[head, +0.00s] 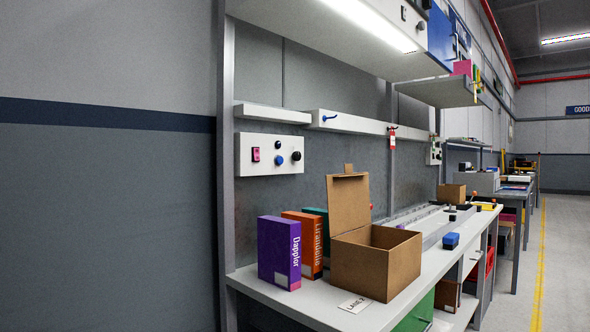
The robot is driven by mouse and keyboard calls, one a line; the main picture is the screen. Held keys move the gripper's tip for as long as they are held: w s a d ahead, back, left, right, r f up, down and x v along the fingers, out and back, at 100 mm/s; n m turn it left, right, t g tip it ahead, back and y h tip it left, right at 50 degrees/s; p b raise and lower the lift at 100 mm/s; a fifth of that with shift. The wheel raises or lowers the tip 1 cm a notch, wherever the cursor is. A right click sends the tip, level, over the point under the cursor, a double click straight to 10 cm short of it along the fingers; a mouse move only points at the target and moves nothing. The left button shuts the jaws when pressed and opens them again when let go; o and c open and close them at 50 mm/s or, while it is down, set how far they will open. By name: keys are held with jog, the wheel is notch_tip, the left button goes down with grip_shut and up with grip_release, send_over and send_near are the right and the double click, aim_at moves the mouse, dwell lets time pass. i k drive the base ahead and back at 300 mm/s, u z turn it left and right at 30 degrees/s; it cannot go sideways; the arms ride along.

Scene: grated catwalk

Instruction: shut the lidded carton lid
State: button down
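The lidded carton (376,265) is a brown cardboard box standing on the near end of a white workbench (310,298). Its lid (348,203) is up, hinged along the left rear edge and leaning slightly back, with a small tab at its top. The opening faces up, and part of the inner walls shows; the bottom is hidden. My gripper is not in view.
A purple box (279,252), an orange box (303,243) and a teal box (318,222) stand left of the carton, close to its lid. A label card (355,304) lies in front. A blue object (451,240) sits farther right. The floor aisle (565,240) at right is clear.

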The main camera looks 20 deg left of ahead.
aim_at(348, 193)
jog(key=u, duration=0.55)
jog(key=i, duration=0.65)
jog(key=u, duration=0.2)
